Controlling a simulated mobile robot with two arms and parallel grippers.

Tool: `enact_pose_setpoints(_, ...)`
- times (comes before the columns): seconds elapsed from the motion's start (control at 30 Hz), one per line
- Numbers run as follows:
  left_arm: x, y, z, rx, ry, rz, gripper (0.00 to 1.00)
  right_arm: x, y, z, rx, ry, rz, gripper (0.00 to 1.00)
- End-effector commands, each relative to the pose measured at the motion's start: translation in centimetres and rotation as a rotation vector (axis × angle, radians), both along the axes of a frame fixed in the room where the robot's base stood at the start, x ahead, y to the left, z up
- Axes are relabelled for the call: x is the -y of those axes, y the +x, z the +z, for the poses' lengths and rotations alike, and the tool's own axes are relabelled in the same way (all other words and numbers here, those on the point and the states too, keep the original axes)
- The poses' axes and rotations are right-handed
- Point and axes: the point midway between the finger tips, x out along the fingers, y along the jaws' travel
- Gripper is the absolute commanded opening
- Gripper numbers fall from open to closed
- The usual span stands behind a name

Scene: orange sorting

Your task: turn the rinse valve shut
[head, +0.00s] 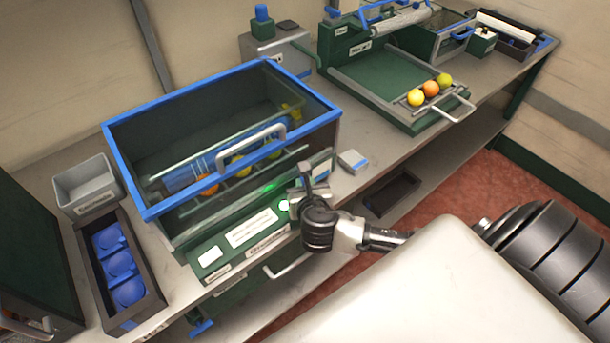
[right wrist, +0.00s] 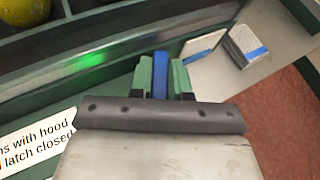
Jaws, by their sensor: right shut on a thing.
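My right gripper (head: 308,183) is at the front right corner of the washer (head: 135,195), by its front panel. In the right wrist view, its two green fingers (right wrist: 161,75) are shut on a blue lever (right wrist: 160,72), the only part that looks like the rinse valve's handle. The lever stands upright between the fingers. The arm and gripper largely hide this lever in the head view, and its base is hidden in the wrist view. My left gripper is not in view.
The blue-rimmed washer holds fruit (head: 208,184) behind a clear hood; a green light (head: 284,205) glows on its panel. A small white-and-blue box (head: 352,161) lies right of the gripper. Fruit (head: 431,88) rests on the far machine.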

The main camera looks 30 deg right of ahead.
Motion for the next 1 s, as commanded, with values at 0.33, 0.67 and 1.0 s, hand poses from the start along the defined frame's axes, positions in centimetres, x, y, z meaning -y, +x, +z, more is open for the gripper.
enact_pose_setpoints(0.33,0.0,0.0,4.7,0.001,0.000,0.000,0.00,-0.1,0.1,0.5,-0.001,0.002,-0.310,0.00)
enact_pose_setpoints(0.67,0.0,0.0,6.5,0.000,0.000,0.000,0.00,0.0,0.1,0.3,0.001,0.000,-0.499,0.00)
enact_pose_setpoints(1.0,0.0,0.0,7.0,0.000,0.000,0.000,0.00,0.0,0.1,0.1,0.002,0.000,-0.564,0.00)
